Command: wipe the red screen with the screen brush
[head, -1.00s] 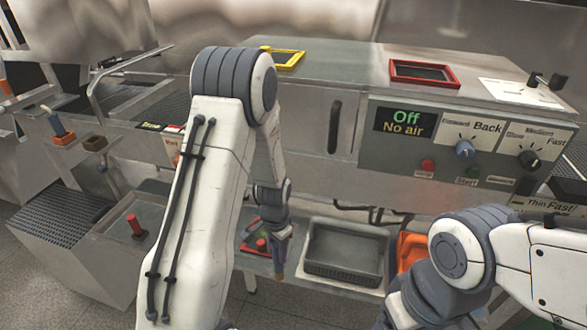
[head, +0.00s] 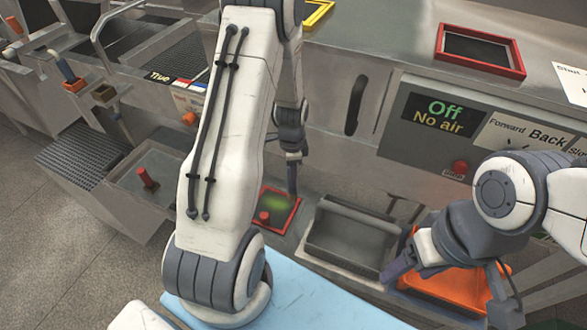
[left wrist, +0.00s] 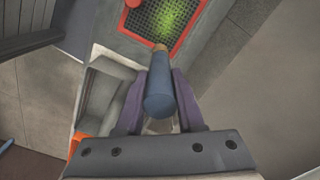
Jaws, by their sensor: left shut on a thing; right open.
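The red-framed screen (head: 275,210) lies low beside the grey tray, with green powder on its mesh; it also shows at the top of the left wrist view (left wrist: 172,22). My left gripper (head: 291,150) is shut on the screen brush, whose blue handle (left wrist: 160,95) points toward the screen. The brush's brown neck is at the screen's near edge; its bristles are hidden, so I cannot tell whether they touch the mesh. A second red-framed screen (head: 482,48) lies on top of the machine. My right gripper (head: 450,285) is open above the orange bin.
A grey tray (head: 345,236) stands right of the low screen, then an orange bin (head: 460,292). A red knob (head: 264,217) sits at the low screen's front corner. The machine's front panel (head: 430,135) rises behind.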

